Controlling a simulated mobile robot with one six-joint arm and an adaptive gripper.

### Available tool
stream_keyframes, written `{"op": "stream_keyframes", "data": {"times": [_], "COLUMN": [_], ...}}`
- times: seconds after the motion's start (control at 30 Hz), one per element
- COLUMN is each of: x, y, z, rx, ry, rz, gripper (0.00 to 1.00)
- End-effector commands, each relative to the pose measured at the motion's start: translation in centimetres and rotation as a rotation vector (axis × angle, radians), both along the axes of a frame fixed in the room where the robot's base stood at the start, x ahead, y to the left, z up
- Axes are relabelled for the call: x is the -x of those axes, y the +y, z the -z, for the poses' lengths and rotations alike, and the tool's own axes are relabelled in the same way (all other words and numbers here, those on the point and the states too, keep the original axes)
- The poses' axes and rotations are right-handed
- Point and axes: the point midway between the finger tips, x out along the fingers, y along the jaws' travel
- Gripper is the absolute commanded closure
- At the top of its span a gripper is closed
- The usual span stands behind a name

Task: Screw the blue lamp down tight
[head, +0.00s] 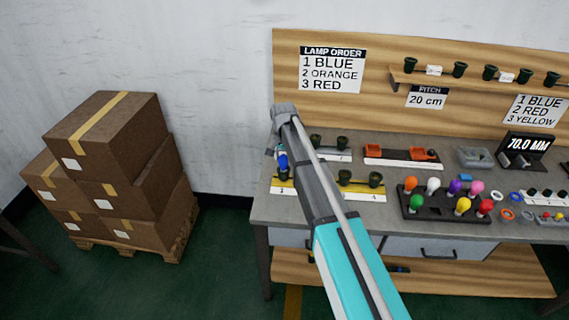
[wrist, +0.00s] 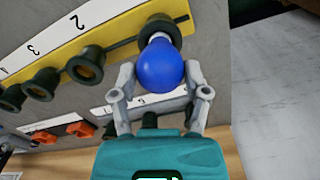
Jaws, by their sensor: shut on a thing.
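The blue lamp (wrist: 158,66) has a round glossy bulb. In the wrist view its base end is at the mouth of the dark end socket (wrist: 167,28) on the yellow strip (wrist: 120,33). How deep its thread sits is hidden. My gripper (wrist: 160,80) is shut on the bulb, one finger on each side. In the head view the blue lamp (head: 283,161) shows partly beside my gripper (head: 276,157), at the strip's left end by the number 1. The strip's other sockets (wrist: 87,63) look empty.
A lamp rack (head: 445,214) holding several coloured bulbs stands right of the strip. Behind the strip are a white strip with dark sockets (head: 342,142) and an orange-and-black fixture (head: 400,163). A sign (head: 331,70) reads blue, orange, red. Stacked boxes (head: 110,170) stand left of the bench.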

Motion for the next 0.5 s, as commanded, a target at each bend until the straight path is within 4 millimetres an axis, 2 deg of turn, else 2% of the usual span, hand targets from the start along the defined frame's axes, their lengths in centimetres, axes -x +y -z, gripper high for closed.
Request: {"op": "stream_keyframes", "data": {"times": [0.5], "x": [0.00], "y": [0.01], "z": [0.07], "rx": [0.000], "ry": [0.000], "rz": [0.334], "gripper": [0.76]}}
